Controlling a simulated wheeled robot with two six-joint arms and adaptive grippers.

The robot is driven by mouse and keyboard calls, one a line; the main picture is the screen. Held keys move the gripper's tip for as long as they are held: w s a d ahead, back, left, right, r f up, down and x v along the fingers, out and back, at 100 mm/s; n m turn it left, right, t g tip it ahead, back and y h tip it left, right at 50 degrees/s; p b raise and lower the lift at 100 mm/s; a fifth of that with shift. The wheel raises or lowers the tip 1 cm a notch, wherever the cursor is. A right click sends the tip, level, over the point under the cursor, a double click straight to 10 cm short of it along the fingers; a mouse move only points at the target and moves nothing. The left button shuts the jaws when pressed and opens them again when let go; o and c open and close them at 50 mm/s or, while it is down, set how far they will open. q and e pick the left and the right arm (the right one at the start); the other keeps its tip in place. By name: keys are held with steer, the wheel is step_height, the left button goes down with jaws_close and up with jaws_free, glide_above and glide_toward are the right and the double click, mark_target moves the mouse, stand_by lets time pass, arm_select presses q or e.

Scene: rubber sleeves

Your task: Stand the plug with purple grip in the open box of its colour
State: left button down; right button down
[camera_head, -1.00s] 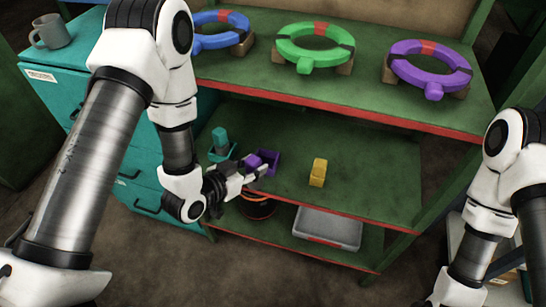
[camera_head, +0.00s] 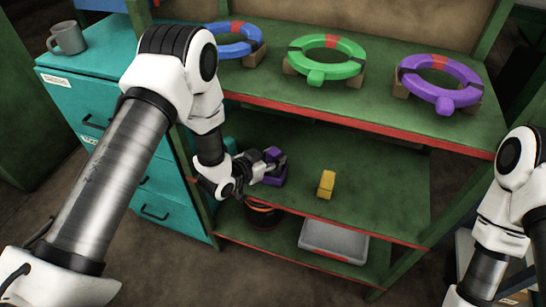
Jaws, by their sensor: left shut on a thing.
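My left gripper (camera_head: 277,168) reaches onto the middle shelf (camera_head: 365,189) and is shut on the plug with purple grip (camera_head: 272,154). The grip's top shows just above the fingers. The open purple box (camera_head: 275,181) shows just below and behind the fingers, partly covered by them. The plug is at or over the box; I cannot tell whether its lower end is inside. My right gripper is out of view; only its arm shows at the right.
A yellow block-like piece (camera_head: 326,184) stands to the right on the same shelf. A teal piece (camera_head: 229,145) is mostly hidden behind my left arm. Blue, green (camera_head: 325,55) and purple (camera_head: 440,83) rings lie on the upper shelf, whose red front edge overhangs.

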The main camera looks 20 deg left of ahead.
arm_select(q)
steer(key=c, duration=0.8)
jaws_free()
steer(key=shift+f, duration=0.15)
steer(key=shift+o, duration=0.2)
steer(key=shift+s+r, duration=0.1)
steer(key=shift+r, duration=0.2)
steer(key=p+v, duration=0.1)
steer(key=v, duration=1.1)
steer(key=s+f+n+g+y, duration=0.3)
steer(key=s+f+g, duration=0.3)
steer(key=s+f, duration=0.55)
steer(key=s+a+f+n+g+y, duration=0.1)
steer(key=s+f+g, duration=0.2)
steer(key=s, duration=0.3)
steer(key=s+a+f+n+g+y, duration=0.1)
steer(key=s+f+g, duration=0.2)
steer(key=s, duration=0.4)
steer(key=shift+s+a+y, duration=0.25)
steer(key=shift+a+y, duration=0.05)
steer(key=shift+a, duration=0.05)
